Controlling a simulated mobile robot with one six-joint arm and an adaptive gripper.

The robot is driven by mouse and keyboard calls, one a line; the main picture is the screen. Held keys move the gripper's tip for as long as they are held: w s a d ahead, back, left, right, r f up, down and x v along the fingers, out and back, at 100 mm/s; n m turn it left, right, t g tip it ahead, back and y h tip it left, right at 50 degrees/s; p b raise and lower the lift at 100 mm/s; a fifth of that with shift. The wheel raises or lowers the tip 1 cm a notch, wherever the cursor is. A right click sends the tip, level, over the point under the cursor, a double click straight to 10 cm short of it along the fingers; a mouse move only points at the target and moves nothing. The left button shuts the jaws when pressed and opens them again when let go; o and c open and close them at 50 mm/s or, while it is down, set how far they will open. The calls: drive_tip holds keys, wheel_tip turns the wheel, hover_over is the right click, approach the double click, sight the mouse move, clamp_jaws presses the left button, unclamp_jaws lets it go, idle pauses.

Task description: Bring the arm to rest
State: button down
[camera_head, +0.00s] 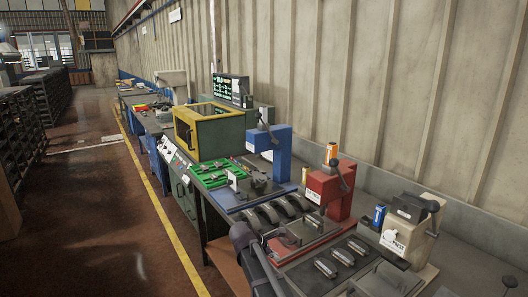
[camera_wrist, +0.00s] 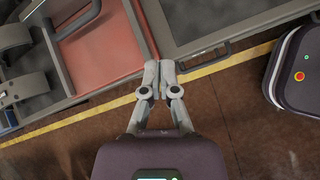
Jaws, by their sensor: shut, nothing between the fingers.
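My gripper (camera_wrist: 157,75) is shut and empty in the wrist view, its two grey fingertips touching. It hangs over the edge of the bench, near a red-surfaced tray (camera_wrist: 110,50) and above the brown floor. In the head view, dark parts of my arm show at the bottom centre, in front of the bench. The fingertips cannot be made out clearly there.
The bench carries dark curved brake shoes (camera_head: 268,213), a blue press (camera_head: 270,150), a red press (camera_head: 335,190), a green tray (camera_head: 213,174) and a yellow-framed box (camera_head: 210,130). A beige machine (camera_head: 408,235) stands at right. The floor left of the yellow line (camera_head: 160,200) is clear.

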drive_tip(key=s+d+f+m+g+y, duration=0.1)
drive_tip(key=s+d+m+g+y, duration=0.1)
drive_tip(key=s+d+m, duration=0.4)
drive_tip(key=s+d+f+m+g+y+p, duration=0.1)
drive_tip(key=s+d+m+y, duration=0.4)
drive_tip(key=s+m, duration=0.9)
drive_tip(key=shift+s+d+f+g+p, duration=0.35)
drive_tip(key=shift+s+d, duration=0.45)
drive_tip(key=shift+d, duration=0.45)
